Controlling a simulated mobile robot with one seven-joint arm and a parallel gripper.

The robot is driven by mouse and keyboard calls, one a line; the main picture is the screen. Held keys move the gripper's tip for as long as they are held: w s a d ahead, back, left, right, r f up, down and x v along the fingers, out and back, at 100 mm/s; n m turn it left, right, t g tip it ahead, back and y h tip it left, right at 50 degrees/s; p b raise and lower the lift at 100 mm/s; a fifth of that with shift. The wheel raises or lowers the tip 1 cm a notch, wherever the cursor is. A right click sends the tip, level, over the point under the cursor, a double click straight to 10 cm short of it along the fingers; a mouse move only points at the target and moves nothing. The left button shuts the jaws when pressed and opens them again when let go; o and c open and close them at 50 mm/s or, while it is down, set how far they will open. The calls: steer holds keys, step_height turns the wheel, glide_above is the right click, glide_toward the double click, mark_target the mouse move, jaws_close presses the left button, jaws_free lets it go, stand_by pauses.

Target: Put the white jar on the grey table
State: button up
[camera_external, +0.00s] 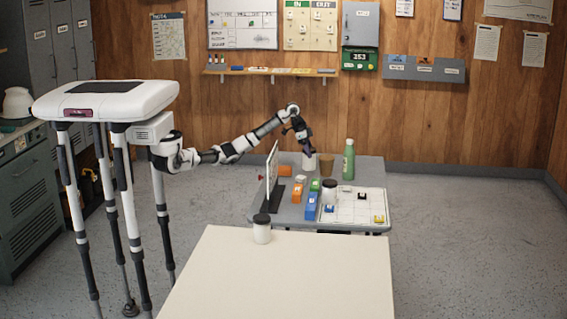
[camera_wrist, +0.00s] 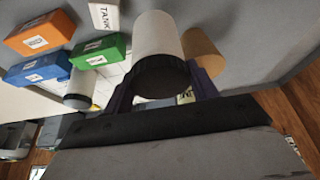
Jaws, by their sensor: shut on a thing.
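A white jar (camera_external: 309,161) is between the fingers of my gripper (camera_external: 306,150), over the far part of the grey table (camera_external: 374,172). In the wrist view the white jar (camera_wrist: 160,40) has a dark lid, and my gripper (camera_wrist: 160,88) is shut around that lid end. I cannot tell whether its base touches the table. A second white jar with a black lid (camera_external: 329,190) stands on the grey table by a white gridded board. A third white jar with a black lid (camera_external: 262,230) stands on the cream table (camera_external: 290,275) in front.
A tan cup (camera_external: 326,165) stands close right of the held jar, with a green bottle (camera_external: 348,160) beyond it. Orange, blue and green labelled blocks lie left of the gridded board (camera_external: 360,203). An upright panel (camera_external: 272,176) stands at the table's left. The cream table is mostly clear.

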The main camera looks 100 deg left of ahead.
mark_target(309, 161)
steer(key=shift+f, duration=2.8)
steer(key=o, duration=1.5)
steer(key=shift+f, duration=0.15)
steer(key=shift+o, duration=0.2)
